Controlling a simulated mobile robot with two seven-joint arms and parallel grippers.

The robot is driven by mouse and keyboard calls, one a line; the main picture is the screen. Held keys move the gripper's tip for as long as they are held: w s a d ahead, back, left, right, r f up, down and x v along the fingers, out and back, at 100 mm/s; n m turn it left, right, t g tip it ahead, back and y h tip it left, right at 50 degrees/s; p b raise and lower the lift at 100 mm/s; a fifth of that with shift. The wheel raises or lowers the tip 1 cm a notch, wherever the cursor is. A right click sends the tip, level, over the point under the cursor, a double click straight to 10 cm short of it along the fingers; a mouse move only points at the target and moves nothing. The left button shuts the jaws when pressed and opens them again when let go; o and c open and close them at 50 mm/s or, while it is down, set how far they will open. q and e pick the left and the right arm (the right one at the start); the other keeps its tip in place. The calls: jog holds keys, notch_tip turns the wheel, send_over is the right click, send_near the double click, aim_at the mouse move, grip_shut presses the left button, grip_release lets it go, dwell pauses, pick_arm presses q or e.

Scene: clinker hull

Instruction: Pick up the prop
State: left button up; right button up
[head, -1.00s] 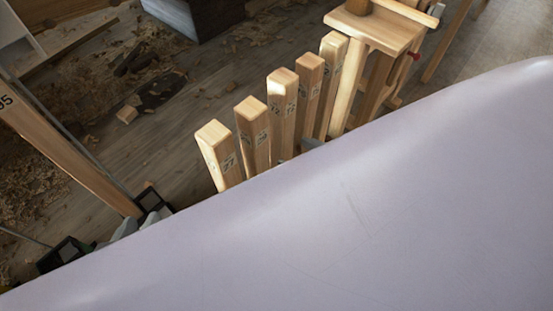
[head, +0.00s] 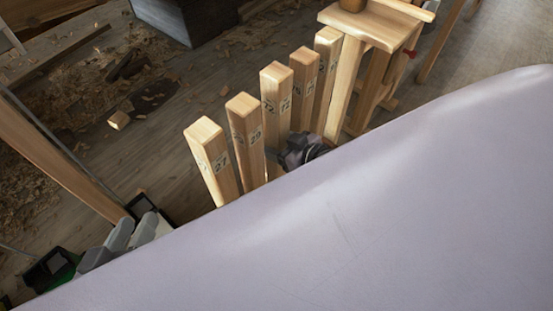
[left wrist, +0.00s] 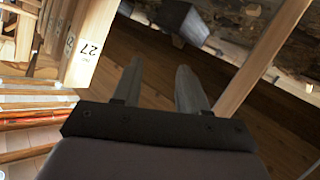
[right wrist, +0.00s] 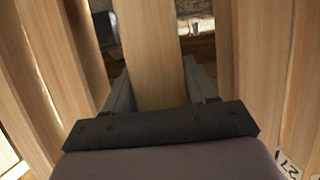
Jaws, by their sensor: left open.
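Several upright square wooden props stand in a row behind the pale hull in the head view. The leftmost prop, marked 27 (head: 213,160), has a prop marked 29 (head: 246,138) beside it, then a prop marked 72 (head: 277,100). My right gripper (head: 303,150) is low among the props farther right, partly hidden by the hull. In the right wrist view a bare wooden prop (right wrist: 155,45) stands between its fingers; I cannot tell whether they press on it. My left gripper (head: 132,232) is open and empty at the hull's edge, left of the 27 prop, which its wrist view (left wrist: 90,45) also shows.
The smooth hull (head: 380,210) fills the lower right and hides the props' lower ends. A long timber (head: 60,160) slants down on the left near my left gripper. A wooden stand (head: 375,25) is beyond the row. Shavings and offcuts litter the floor.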

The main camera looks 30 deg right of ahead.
grip_shut()
jog(key=shift+r, duration=0.15)
jog(key=shift+r, duration=0.15)
